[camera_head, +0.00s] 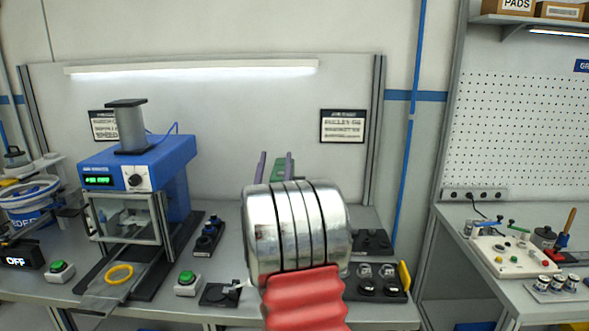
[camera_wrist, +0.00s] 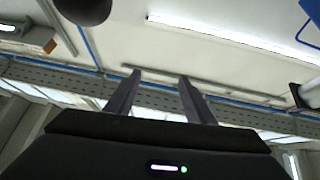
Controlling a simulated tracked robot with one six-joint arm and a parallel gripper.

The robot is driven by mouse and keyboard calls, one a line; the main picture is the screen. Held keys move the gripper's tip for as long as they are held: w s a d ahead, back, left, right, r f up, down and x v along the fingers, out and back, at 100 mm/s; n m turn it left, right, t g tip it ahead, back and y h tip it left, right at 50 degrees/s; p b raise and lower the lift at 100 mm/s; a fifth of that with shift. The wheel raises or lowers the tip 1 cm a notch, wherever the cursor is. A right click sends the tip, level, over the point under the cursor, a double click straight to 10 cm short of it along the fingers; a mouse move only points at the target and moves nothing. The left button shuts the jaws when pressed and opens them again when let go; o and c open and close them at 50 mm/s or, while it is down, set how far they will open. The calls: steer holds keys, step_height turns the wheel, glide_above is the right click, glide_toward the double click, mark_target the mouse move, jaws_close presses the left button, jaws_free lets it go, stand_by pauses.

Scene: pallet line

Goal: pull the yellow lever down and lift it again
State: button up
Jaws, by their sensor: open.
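A yellow upright piece (camera_head: 404,275), which looks like the lever's handle, stands at the right edge of a dark control panel (camera_head: 368,292), near the front of the bench and right of my arm in the head view. Its base is hard to make out. My gripper (camera_head: 276,156) is farther back and higher, mostly hidden behind my silver arm link. Its two purple fingers are apart with nothing held. In the wrist view my gripper (camera_wrist: 160,78) is open and faces the upper wall and ceiling; the lever is not in that view.
A blue machine (camera_head: 140,165) with a clear door stands at the left. A second bench (camera_head: 500,285) with small parts is at the right, beyond a gap.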

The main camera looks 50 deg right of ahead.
steer(key=w+a+n+t+y, duration=0.1)
steer(key=w+a+n+y, duration=0.15)
steer(key=a+y, duration=0.4)
steer(key=w+a+n+t+y, duration=0.1)
steer(key=w+a+n+y, duration=0.2)
steer(key=a, duration=0.6)
steer(key=s+a+f+n+g+y, duration=0.1)
steer(key=s+a+f+y, duration=0.15)
steer(key=a, duration=0.45)
steer(key=s+a+f+n+g+y, duration=0.1)
steer(key=a+f+y, duration=0.25)
steer(key=a, duration=0.45)
steer(key=s+a+f+n+g+y, duration=0.1)
steer(key=s+a+f, duration=0.3)
steer(key=s, duration=0.5)
steer(key=s+a+f+n+g+y, duration=0.1)
steer(key=s+a+f+g+y, duration=0.1)
steer(key=s+a, duration=0.4)
steer(key=s+a+f+n+g+y, duration=0.1)
steer(key=s+a+f+g, duration=0.4)
steer(key=s, duration=0.7)
steer(key=shift+s+a+f+y, duration=0.2)
steer(key=shift+a+f+y, duration=0.1)
steer(key=shift+a+y, duration=0.3)
steer(key=shift+d+n, duration=0.1)
steer(key=shift+n, duration=0.15)
steer(key=shift+c, duration=0.5)
